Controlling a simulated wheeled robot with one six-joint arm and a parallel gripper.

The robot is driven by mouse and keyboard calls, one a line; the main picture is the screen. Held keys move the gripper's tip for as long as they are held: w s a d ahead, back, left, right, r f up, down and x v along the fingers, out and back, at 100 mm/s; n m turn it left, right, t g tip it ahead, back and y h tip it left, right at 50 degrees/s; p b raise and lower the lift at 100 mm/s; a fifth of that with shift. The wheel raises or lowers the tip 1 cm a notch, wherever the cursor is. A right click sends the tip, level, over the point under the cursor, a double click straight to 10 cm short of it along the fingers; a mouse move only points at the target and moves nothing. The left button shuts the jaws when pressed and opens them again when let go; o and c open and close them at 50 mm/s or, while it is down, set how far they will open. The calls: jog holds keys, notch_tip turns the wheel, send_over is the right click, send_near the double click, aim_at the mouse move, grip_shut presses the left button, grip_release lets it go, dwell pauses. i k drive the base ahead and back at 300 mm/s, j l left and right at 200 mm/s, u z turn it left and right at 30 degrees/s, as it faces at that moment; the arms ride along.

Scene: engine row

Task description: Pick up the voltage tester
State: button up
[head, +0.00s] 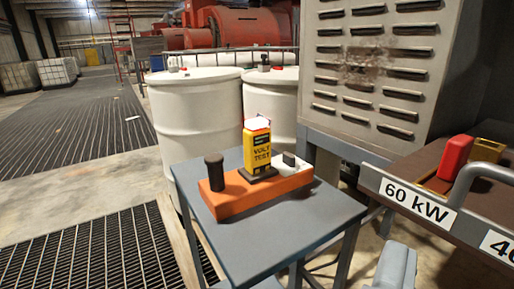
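The voltage tester (257,148) is a yellow upright box with a dark panel and the words "VOLT TEST". It stands on a dark base on an orange block (233,199), which lies on a small grey table (285,237). Light grey rounded parts at the lower right edge look like my gripper (395,268), cut off by the frame. It is nearer the camera than the tester, to its lower right, and apart from it. Its fingertips are not clear, so I cannot tell whether it is open or shut.
A black cylinder (214,172) and a white item with a black top (291,172) flank the tester. White drums (198,115) stand behind. A louvred cabinet (385,70) and a shelf labelled "60 kW" (415,203), with a red item (455,157), stand at right.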

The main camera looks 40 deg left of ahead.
aim_at(256, 136)
jog(key=i+u, duration=0.15)
jog(key=u, duration=0.2)
jog(key=i+u, duration=0.2)
jog(key=u, duration=0.15)
jog(key=i+l+u, duration=0.15)
jog(key=u, duration=0.2)
